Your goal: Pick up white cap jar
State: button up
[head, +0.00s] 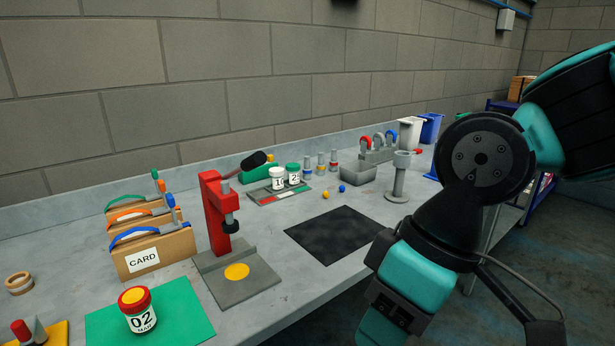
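A small jar with a white cap (277,179), its label marked 1, stands upright on a grey tray (267,199) in the middle of the bench. A similar jar with a green cap (292,176), marked 2, stands close at its right. Another jar with a red and yellow cap (141,311), marked 02, stands on a green mat at the front left. My arm fills the right side and runs down out of the bottom edge. My gripper is not in view, so its fingers and anything in them cannot be seen.
A red press (217,215) on a grey base stands left of the tray. A black mat (337,236) lies bare in front. A grey post (400,179), a grey box (358,173) and small bottles (320,162) stand further right and back. A wall runs behind the bench.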

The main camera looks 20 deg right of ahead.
aim_at(277, 183)
jog(key=z, duration=0.25)
jog(key=i, duration=1.1)
jog(key=u, duration=0.4)
